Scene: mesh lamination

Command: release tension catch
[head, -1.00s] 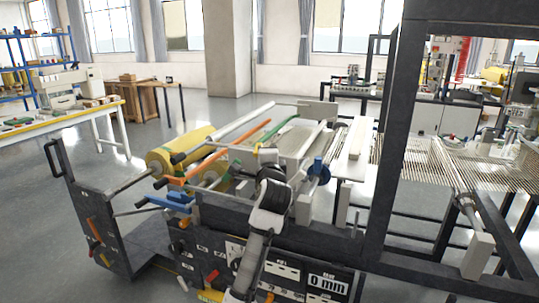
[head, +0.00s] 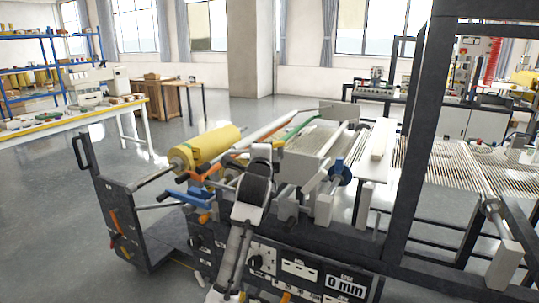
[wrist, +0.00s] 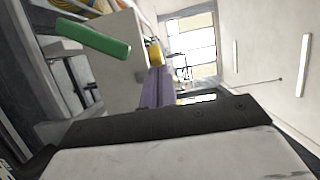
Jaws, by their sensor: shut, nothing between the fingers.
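My gripper (wrist: 165,122) shows as a dark plate with screws and a pale part across the bottom of the wrist view. It is shut and holds nothing; its fingertips are not clearly seen. In the head view my arm's joints hide the gripper. A green lever (wrist: 92,37) lies ahead at the upper left of the wrist view, apart from the gripper. A green bar (head: 300,127) and an orange handle (head: 205,173) show on the machine in the head view. I cannot tell which part is the tension catch.
A yellow roll (head: 205,146) and a blue handle (head: 185,197) are left of my arm. A blue wheel (head: 340,172) is to its right. A dark upright frame (head: 408,150) stands on the right. Open floor (head: 60,230) lies on the left.

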